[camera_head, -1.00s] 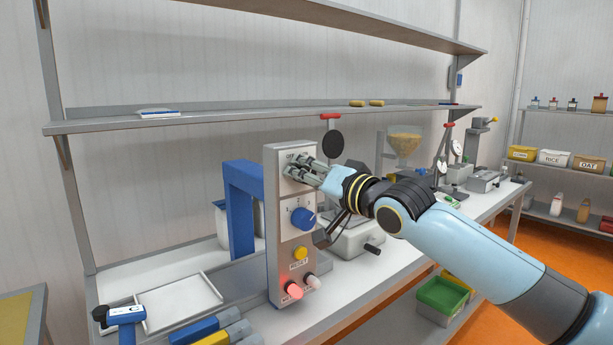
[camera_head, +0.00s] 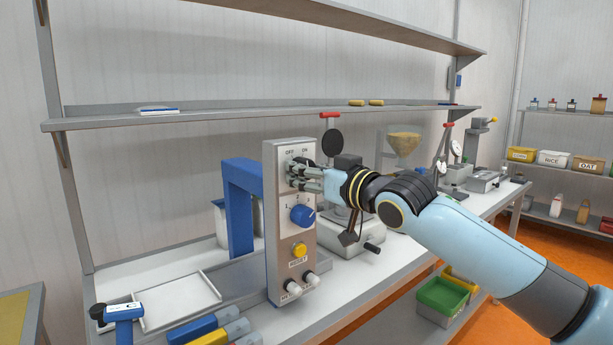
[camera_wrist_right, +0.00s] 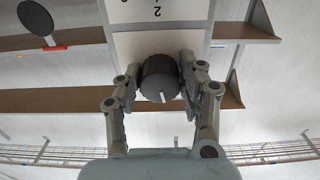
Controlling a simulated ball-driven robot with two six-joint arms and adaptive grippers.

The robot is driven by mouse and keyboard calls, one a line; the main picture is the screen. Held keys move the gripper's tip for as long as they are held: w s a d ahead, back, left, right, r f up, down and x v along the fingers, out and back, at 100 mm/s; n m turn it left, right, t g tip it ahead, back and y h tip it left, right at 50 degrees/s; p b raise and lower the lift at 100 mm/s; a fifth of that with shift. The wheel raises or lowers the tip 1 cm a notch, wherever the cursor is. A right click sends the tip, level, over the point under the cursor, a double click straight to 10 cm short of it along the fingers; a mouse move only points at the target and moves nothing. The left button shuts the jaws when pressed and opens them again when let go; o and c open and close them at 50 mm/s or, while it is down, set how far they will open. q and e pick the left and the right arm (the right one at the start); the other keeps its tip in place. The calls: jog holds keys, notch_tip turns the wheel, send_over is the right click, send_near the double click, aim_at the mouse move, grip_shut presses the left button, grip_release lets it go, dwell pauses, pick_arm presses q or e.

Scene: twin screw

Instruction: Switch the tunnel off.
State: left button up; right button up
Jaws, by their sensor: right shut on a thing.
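The tunnel is a blue arch (camera_head: 238,205) with a tall grey control panel (camera_head: 280,270) at its right. My right gripper (camera_head: 297,172) is at the top of the panel, under the printed OFF and ON. The right wrist view shows its fingers (camera_wrist_right: 158,88) shut on both sides of a dark round knob (camera_wrist_right: 160,75) with a white mark pointing toward the bottom of that picture. The fingers hide the knob in the head view. Below are a blue dial (camera_head: 302,215), a yellow button (camera_head: 299,250) and two pale, unlit lamps (camera_head: 294,289). My left gripper is out of view.
A white tray (camera_head: 165,305) and a blue-headed tool (camera_head: 124,312) lie left of the panel. Blue and yellow bars (camera_head: 190,328) lie in front. A grey machine with a crank (camera_head: 350,240) stands close to the right. A shelf (camera_head: 220,118) runs behind.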

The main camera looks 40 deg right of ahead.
jog(key=shift+n+b, duration=0.45)
jog(key=shift+n, duration=1.25)
jog(key=o, duration=1.2)
jog(key=shift+s+d, duration=0.15)
jog(key=shift+s, duration=1.85)
jog(key=shift+s+d, duration=0.2)
jog(key=shift+s, duration=1.8)
jog(key=shift+s+d, duration=0.15)
jog(key=shift+s, duration=1.85)
